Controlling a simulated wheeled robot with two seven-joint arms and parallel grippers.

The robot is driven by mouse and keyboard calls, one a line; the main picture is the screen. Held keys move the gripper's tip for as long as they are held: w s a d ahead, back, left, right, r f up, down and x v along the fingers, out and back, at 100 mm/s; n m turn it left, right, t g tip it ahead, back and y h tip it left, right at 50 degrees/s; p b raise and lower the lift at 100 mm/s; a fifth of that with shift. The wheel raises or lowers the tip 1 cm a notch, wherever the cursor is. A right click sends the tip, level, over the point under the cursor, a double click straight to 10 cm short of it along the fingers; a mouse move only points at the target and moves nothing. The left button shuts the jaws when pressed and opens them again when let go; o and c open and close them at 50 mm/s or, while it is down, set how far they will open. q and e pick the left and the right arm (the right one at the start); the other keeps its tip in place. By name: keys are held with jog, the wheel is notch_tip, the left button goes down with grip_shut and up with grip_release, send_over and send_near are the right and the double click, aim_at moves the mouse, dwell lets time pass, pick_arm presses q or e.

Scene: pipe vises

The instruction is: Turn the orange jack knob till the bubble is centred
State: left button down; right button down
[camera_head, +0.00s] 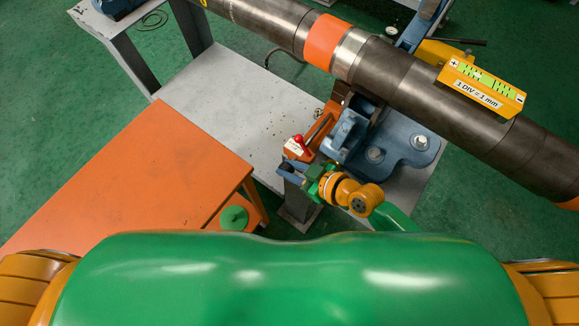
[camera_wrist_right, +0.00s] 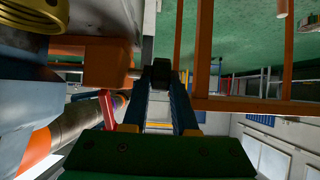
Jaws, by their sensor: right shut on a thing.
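The orange jack (camera_head: 319,131) stands beside the blue vise on the grey bench, with a white label and a red-tipped part on it. My right gripper (camera_head: 287,171) is at the jack's near end, shut on the jack knob; the fingers hide the knob. In the right wrist view the blue fingers meet at dark tips (camera_wrist_right: 160,72), beside a short shaft from the orange jack block (camera_wrist_right: 106,63). The yellow level (camera_head: 482,83) sits on the pipe, with plus at its left and minus at its right. Its bubble is too small to place. My left gripper is not in view.
The dark pipe (camera_head: 400,75) with an orange band crosses the upper right, above the blue vise (camera_head: 405,141). An orange tabletop (camera_head: 130,175) lies left of my right gripper. The grey bench (camera_head: 225,98) has bare room left of the jack.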

jog(key=shift+r, duration=0.1)
jog(key=c, duration=1)
grip_release()
jog(key=v, duration=0.7)
jog(key=shift+p, duration=0.35)
